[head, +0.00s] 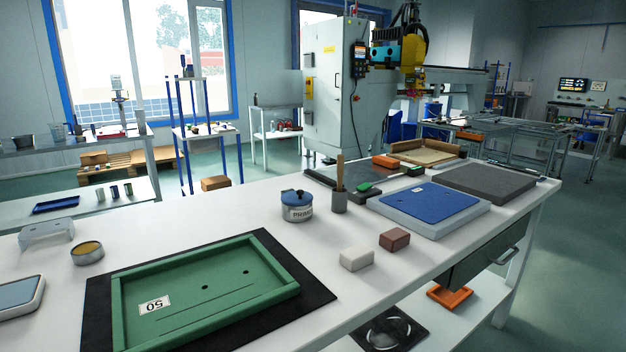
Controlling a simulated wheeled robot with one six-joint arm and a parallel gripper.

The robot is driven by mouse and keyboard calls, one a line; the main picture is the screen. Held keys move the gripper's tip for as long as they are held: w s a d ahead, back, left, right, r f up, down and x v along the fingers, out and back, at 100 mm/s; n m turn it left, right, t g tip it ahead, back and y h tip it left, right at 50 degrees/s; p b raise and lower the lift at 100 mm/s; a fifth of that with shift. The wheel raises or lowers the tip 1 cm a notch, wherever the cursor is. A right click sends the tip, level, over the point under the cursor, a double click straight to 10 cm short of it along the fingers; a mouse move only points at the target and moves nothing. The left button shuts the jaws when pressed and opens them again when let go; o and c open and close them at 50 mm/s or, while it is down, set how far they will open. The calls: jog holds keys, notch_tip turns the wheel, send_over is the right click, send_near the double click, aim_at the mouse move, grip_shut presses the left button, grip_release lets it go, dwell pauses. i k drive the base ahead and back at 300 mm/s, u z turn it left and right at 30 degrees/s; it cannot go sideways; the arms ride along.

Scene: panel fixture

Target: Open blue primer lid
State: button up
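The primer tin (297,209) stands upright on the white workbench, near the middle of the head view. It is a short grey metal can with a "PRIM..." label, partly readable. Its blue lid (296,196) sits on top, with a small dark blue knob in the middle. The lid appears seated on the can. My gripper does not show in this view, so I cannot see whether it holds anything.
A grey cup with a wooden-handled tool (340,201) stands close right of the tin. A green tray (205,288) on a black mat lies in front. White (357,258) and brown (394,239) blocks lie front right. Bare bench is left of the tin.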

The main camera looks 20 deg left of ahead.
aim_at(300, 197)
jog(key=u, duration=0.25)
jog(key=i, duration=0.75)
jog(key=u, duration=0.5)
